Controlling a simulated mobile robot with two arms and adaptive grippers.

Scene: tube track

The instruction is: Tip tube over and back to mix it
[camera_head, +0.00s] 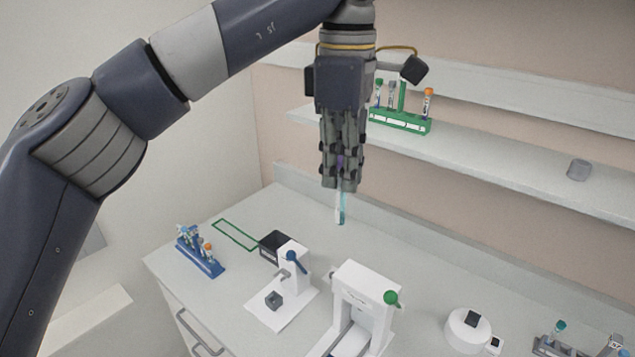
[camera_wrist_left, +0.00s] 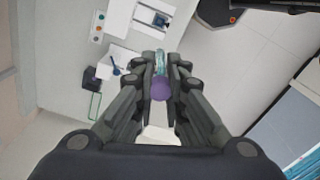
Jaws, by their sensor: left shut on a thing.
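My left gripper (camera_head: 341,185) points down and is shut on a tube (camera_head: 341,211), held in the air above the bench. The tube's clear teal-tinted end sticks out below the fingertips, and a bit of purple shows between the fingers. In the left wrist view, the gripper (camera_wrist_left: 161,85) closes around the tube's purple cap (camera_wrist_left: 161,89), with the clear body (camera_wrist_left: 160,62) beyond it. The tube looks near upright, cap up. Its middle is hidden by the fingers. My right gripper is not in view.
A blue rack (camera_head: 205,262) with tubes stands at the bench's left. White devices (camera_head: 365,290) and a round white device (camera_head: 466,328) stand along the bench (camera_head: 420,262). A green rack (camera_head: 400,122) with tubes is on the shelf (camera_head: 480,158) behind the gripper.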

